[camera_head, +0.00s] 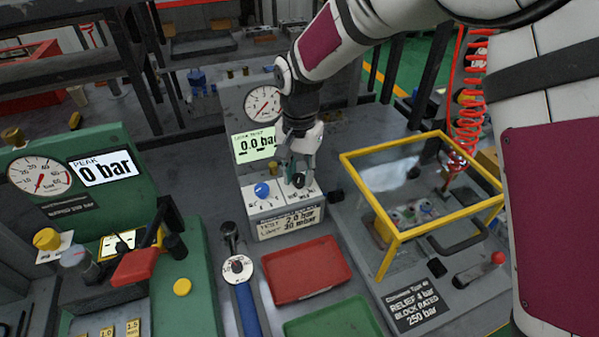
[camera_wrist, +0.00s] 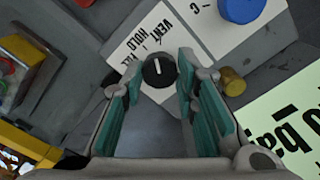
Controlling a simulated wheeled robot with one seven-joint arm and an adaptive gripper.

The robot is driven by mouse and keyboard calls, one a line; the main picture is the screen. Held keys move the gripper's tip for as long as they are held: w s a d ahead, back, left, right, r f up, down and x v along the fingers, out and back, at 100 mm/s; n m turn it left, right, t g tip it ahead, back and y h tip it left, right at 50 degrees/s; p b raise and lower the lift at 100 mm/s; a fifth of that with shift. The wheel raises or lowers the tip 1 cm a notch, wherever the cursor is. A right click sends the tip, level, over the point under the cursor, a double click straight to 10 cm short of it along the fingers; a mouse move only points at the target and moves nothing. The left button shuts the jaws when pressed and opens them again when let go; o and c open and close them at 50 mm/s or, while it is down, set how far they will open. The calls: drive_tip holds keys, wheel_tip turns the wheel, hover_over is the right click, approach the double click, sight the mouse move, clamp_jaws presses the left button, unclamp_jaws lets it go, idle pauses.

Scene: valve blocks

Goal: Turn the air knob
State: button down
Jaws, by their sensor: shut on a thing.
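The black knob (camera_wrist: 159,70) with a white pointer line sits on a white label plate marked "VENT" and "HOLD"; a third word is partly covered. It is on the front of the small grey test unit (camera_head: 285,213). My gripper (camera_head: 297,180) reaches down to it from above. In the wrist view, my gripper's (camera_wrist: 158,76) teal-padded fingers stand on either side of the knob, shut on it near their tips. In the head view the fingers mostly hide the knob. The unit's display (camera_head: 257,146) reads 0.0 bar.
A blue knob (camera_head: 262,190) is just left of my gripper; it also shows in the wrist view (camera_wrist: 241,8). A gauge (camera_head: 262,103) stands behind. A yellow-framed clear guard (camera_head: 420,215) is to the right. A red tray (camera_head: 306,270) lies in front.

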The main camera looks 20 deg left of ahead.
drive_tip(key=n+b, duration=0.1)
drive_tip(key=n, duration=1)
drive_tip(key=shift+n+b, duration=0.3)
drive_tip(key=shift+n, duration=1.8)
drive_tip(key=c, duration=1.2)
unclamp_jaws()
drive_tip(key=shift+c, duration=0.2)
